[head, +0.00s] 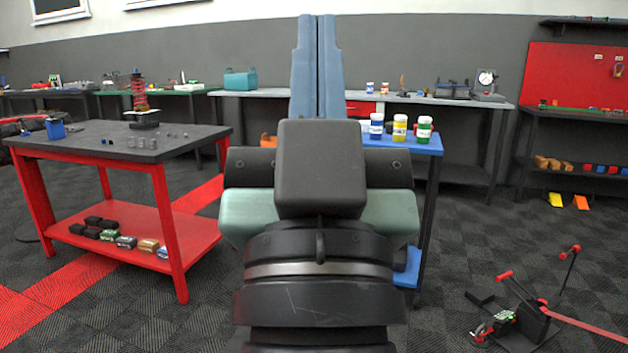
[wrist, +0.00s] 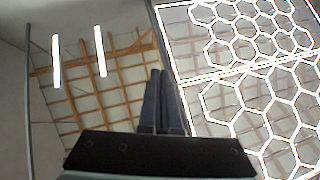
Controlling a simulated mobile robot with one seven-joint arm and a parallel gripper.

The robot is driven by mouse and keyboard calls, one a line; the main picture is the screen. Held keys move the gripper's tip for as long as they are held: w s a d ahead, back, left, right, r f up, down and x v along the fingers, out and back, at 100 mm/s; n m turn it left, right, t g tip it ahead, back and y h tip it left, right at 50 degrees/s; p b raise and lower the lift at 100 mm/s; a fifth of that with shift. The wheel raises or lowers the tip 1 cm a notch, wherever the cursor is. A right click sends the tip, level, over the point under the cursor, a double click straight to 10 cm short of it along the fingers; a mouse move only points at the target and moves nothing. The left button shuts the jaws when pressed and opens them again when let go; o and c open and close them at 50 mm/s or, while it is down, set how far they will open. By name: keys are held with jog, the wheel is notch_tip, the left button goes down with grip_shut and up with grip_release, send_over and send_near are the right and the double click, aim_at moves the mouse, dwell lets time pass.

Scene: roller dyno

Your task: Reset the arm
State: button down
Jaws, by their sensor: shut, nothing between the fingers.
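My gripper (head: 318,68) rises upright in the middle of the head view. Its two long blue-grey fingers lie side by side, shut, with nothing between them. In the wrist view my gripper (wrist: 160,100) points up toward the ceiling, fingers together and empty. My arm's dark wrist block and green-grey housing fill the lower middle of the head view and hide part of the blue table behind.
A red-framed table (head: 135,140) stands at left, with small parts on top. A blue table (head: 430,145) behind my arm bears several capped jars (head: 400,128). Long benches line the wall. A red and black stand (head: 520,315) lies on the floor at right.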

notch_tip(320, 180, up, 41)
jog(key=s+p, duration=0.2)
jog(key=p, duration=3.6)
jog(key=shift+s+a+f+t, duration=0.15)
jog(key=shift+s+t, duration=0.15)
